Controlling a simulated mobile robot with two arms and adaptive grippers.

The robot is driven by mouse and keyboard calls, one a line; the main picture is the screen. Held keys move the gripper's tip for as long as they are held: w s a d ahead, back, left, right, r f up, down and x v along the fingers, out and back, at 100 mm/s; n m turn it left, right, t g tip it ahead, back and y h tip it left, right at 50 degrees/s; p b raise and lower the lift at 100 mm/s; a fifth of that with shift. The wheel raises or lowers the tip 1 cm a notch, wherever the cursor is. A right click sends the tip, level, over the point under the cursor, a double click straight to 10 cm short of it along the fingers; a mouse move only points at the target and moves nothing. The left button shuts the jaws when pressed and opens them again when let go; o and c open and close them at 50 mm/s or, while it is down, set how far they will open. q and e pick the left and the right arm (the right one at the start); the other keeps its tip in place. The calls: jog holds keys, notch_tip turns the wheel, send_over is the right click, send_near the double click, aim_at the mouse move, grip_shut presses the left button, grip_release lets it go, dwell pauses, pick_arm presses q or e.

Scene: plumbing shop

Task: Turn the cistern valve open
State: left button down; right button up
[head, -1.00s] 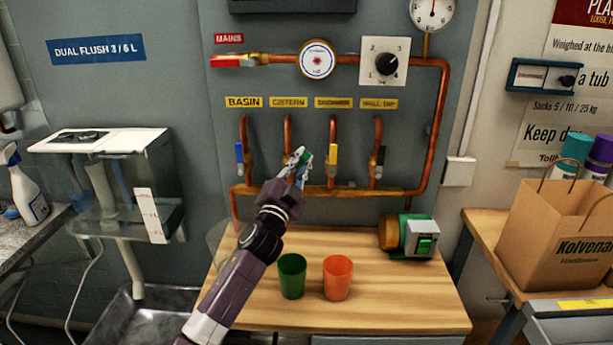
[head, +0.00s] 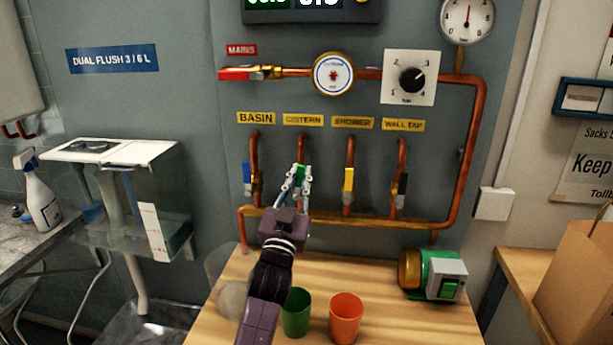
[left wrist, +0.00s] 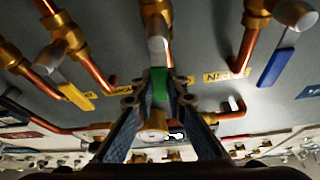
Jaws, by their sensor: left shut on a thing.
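The cistern valve sits on the copper pipe under the yellow CISTERN label (head: 303,119), second from the left in the row. Its green handle (head: 300,173) shows between the fingers of my left gripper (head: 300,178), which is shut on it. In the left wrist view the green handle (left wrist: 159,84) lies between the two fingertips, below a brass valve body (left wrist: 157,22). My fingers hide part of the valve in the head view, so its exact angle is hard to tell. My right gripper is not in view.
Blue (head: 246,173), yellow (head: 348,181) and dark (head: 402,184) valve levers flank it. Below, the wooden bench (head: 385,325) holds a green cup (head: 296,314), an orange cup (head: 346,318) and a green-and-grey pump (head: 435,275). A glass cistern (head: 115,220) stands left.

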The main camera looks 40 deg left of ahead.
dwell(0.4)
pick_arm(q)
jog(key=c, duration=1.9)
grip_release()
jog(key=shift+a, duration=0.1)
jog(key=shift+s+f, duration=0.15)
jog(key=shift+s, duration=0.05)
jog(key=v, duration=1.1)
jog(key=shift+s+d, duration=0.25)
jog(key=shift+d, duration=0.05)
jog(key=shift+f, duration=0.1)
